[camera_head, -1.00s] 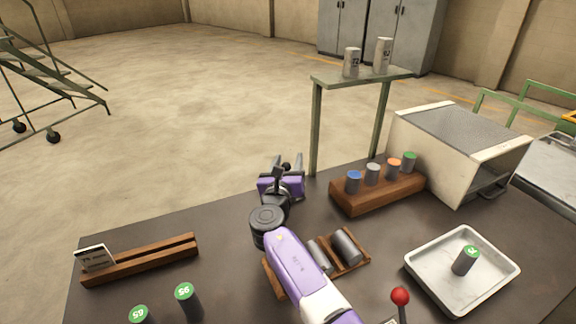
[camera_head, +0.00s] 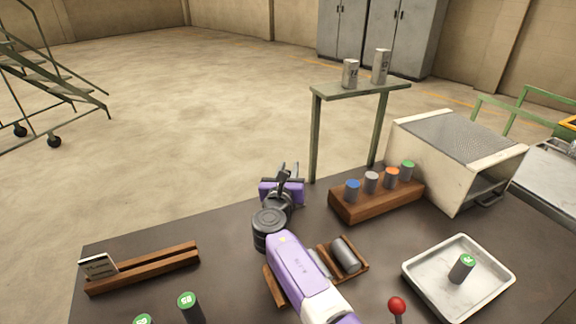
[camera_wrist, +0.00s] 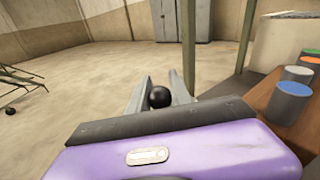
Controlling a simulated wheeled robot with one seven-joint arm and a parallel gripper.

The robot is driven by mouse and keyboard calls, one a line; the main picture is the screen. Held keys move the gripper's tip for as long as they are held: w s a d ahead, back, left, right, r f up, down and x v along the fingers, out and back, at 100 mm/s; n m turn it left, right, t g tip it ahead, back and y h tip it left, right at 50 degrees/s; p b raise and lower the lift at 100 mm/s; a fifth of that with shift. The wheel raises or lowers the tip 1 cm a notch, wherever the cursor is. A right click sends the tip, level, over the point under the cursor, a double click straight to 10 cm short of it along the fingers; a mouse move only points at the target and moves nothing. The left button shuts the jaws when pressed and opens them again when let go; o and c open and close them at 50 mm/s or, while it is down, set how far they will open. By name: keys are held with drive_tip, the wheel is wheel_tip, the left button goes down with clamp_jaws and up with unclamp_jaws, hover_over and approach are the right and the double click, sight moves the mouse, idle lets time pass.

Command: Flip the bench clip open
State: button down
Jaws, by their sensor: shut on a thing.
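My gripper (camera_head: 289,168) reaches over the far edge of the dark bench (camera_head: 225,222). In the wrist view its two grey fingers (camera_wrist: 160,82) stand on either side of a black ball knob (camera_wrist: 159,97), which I take to be the bench clip's knob. The fingers are shut on it. The rest of the clip is hidden behind my purple gripper body, so I cannot tell its angle.
A wooden block with several coloured-top cylinders (camera_head: 375,202) stands close right of my gripper. A green stand (camera_head: 360,88) rises behind it. A white box (camera_head: 450,165), a tray (camera_head: 414,282) and a red-knobbed lever (camera_head: 397,306) are farther right. A slotted wooden holder (camera_head: 150,268) lies left.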

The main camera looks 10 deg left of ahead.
drive_tip(key=w+d+m+g+y+b, duration=0.1)
drive_tip(key=m+g+y, duration=0.1)
drive_tip(key=m, duration=0.1)
drive_tip(key=w+d+m+g+y, duration=0.1)
drive_tip(key=d+m+g+y, duration=0.1)
drive_tip(key=m+g, duration=0.1)
drive_tip(key=w+d+m+g+y+b, duration=0.1)
drive_tip(key=m+g+y, duration=0.1)
drive_tip(key=m+g, duration=0.1)
drive_tip(key=shift+d+m+b, duration=0.2)
drive_tip(key=shift+m+b, duration=0.15)
drive_tip(key=shift+m, duration=0.35)
idle(0.6)
drive_tip(key=shift+r+b, duration=0.25)
drive_tip(key=shift+b, duration=0.45)
drive_tip(key=c, duration=1.2)
unclamp_jaws()
drive_tip(key=shift+d, duration=0.1)
